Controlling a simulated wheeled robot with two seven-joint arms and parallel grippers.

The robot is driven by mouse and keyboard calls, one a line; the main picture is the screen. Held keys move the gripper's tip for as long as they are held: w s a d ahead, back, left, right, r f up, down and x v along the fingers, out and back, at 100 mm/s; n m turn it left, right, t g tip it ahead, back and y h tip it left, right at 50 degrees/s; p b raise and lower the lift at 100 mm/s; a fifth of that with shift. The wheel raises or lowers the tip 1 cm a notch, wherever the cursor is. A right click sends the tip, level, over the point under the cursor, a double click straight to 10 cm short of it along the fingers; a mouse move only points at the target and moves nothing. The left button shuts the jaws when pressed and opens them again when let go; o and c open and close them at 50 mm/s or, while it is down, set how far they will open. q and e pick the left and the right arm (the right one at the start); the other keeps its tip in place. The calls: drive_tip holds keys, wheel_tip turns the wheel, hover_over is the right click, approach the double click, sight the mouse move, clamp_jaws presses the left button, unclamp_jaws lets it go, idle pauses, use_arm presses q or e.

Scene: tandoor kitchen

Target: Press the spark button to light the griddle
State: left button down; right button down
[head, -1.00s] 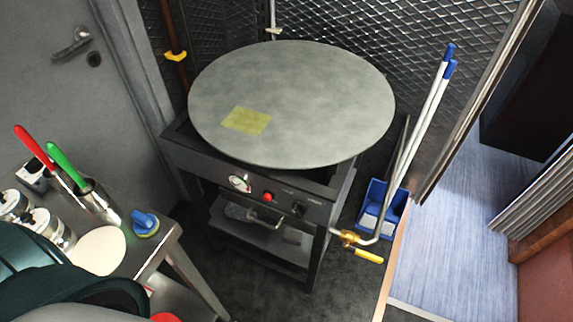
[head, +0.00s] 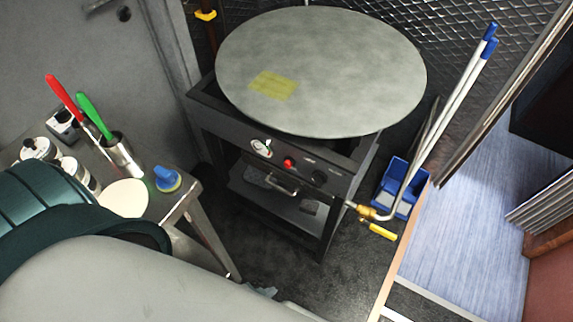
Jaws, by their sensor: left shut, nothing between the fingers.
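The griddle (head: 320,75) is a large round grey plate on a dark metal stand, with a yellowish square patch on its left part. On the stand's front panel (head: 340,172) are a white gauge (head: 261,147), a red round button (head: 289,162) and a dark knob (head: 320,178). I cannot read the labels beside them. My left arm crosses the bottom left. Only a small bit of my left gripper (head: 263,291) shows past the arm; it is shut and empty, low in the picture and well apart from the panel. My right gripper is out of view.
A metal side table (head: 183,205) at left holds red- and green-handled tools in a steel cup (head: 122,158), jars and a blue-handled item (head: 167,180). A gas pipe with a yellow valve handle (head: 383,231) and a blue bin (head: 392,178) stand right of the griddle. Dark floor lies clear in front.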

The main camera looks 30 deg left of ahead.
use_arm(q)
drive_tip(key=shift+a, duration=0.2)
drive_tip(key=shift+a, duration=0.4)
drive_tip(key=shift+d, duration=0.6)
drive_tip(key=shift+a, duration=0.15)
idle(0.3)
